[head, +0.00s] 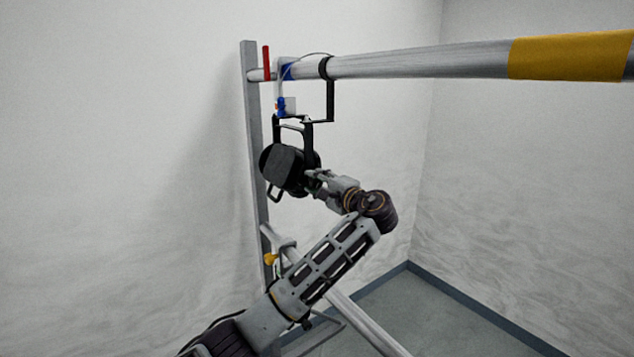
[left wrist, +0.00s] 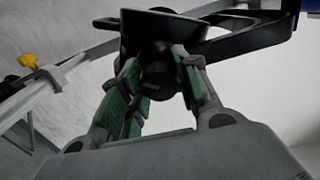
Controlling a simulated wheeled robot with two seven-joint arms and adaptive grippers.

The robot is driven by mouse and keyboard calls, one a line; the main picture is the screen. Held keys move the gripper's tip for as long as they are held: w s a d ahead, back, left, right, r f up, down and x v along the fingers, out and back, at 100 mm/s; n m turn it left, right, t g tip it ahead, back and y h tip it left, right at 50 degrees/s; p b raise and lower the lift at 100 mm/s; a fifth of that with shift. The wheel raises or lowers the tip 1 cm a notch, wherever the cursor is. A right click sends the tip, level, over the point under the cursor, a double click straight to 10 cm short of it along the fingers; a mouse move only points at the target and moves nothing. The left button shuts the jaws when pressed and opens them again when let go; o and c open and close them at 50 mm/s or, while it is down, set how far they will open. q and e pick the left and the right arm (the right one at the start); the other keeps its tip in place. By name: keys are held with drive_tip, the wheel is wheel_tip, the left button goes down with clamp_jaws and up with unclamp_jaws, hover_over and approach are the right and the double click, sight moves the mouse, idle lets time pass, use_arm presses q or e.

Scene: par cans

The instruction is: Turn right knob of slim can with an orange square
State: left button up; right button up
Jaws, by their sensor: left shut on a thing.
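A black can (head: 283,168) hangs in a black yoke below the horizontal bar; it also shows in the left wrist view (left wrist: 165,38). I cannot make out an orange square on it. A round black knob (left wrist: 157,82) sits at its side in the left wrist view; in the head view my fingers mostly hide it. My left gripper (head: 313,178) is at the can's right side. In the left wrist view its green-padded fingers (left wrist: 158,88) stand on both sides of the knob and are shut on it. My right gripper is not in view.
A grey horizontal bar (head: 430,65) with a yellow band (head: 570,56) runs above the can. A grey upright post (head: 250,130) stands just left of it. A lower rail (head: 365,325) passes behind my left arm. The space to the right is clear up to the walls.

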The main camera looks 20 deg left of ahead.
use_arm(q)
drive_tip(key=o, duration=1.1)
drive_tip(key=shift+d, duration=0.1)
drive_tip(key=shift+c, duration=0.2)
drive_tip(key=v, duration=1.2)
drive_tip(key=shift+f, duration=0.15)
